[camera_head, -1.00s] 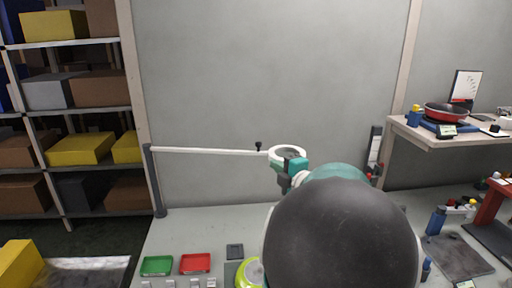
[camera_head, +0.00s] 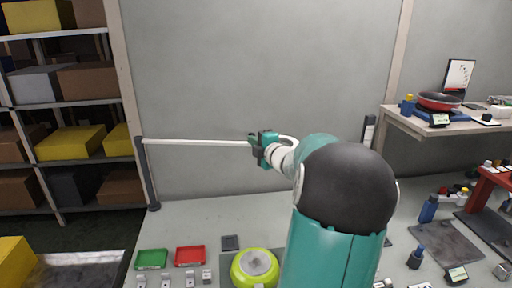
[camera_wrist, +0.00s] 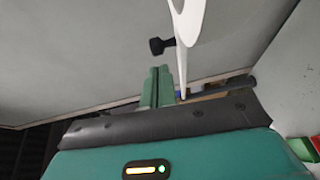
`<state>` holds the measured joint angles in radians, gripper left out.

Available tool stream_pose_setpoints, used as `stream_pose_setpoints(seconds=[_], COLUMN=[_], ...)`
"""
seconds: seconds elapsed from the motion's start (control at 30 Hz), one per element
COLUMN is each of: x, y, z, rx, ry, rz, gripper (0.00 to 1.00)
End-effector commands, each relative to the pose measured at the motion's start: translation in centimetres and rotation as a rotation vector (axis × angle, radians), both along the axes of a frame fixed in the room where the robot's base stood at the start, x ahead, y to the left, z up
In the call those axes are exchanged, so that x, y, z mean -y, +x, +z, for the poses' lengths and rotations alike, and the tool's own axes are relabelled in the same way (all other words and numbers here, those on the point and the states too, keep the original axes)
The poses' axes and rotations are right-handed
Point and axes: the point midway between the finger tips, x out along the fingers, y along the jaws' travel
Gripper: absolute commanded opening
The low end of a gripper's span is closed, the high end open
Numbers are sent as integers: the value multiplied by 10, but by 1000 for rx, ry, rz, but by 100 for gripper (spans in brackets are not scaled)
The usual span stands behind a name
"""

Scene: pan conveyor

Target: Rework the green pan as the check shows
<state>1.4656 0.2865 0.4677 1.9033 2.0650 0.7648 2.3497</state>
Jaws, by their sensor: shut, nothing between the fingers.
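The lime-green pan (camera_head: 240,270) lies on the workbench at the bottom of the head view, with a grey round patch in its middle. My gripper (camera_head: 257,142) is raised well above and behind the pan, at the end of a white swing arm (camera_head: 195,143) with a white ring. In the wrist view my fingers (camera_wrist: 158,80) are shut and empty. The white ring part (camera_wrist: 190,25) and a black knob (camera_wrist: 160,45) are close by; I cannot tell whether the fingers touch them.
A green tray (camera_head: 151,259) and a red tray (camera_head: 190,256) stand left of the pan, near a small dark block (camera_head: 230,243). A red pan (camera_head: 438,101) sits on a blue stand on the right side table. A blue bottle (camera_head: 428,208) stands right. Shelves (camera_head: 75,105) are left.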

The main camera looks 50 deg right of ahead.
Motion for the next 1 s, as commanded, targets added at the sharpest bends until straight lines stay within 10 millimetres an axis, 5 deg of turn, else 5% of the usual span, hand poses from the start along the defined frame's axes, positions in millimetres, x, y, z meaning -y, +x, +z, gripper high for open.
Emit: stream_pose_setpoints(seconds=[0.57, 1.0], x=[14, 65], y=[8, 40], z=[0, -1], rx=[1, 1], ry=[0, 0], rz=[0, -1], gripper=[0, 0])
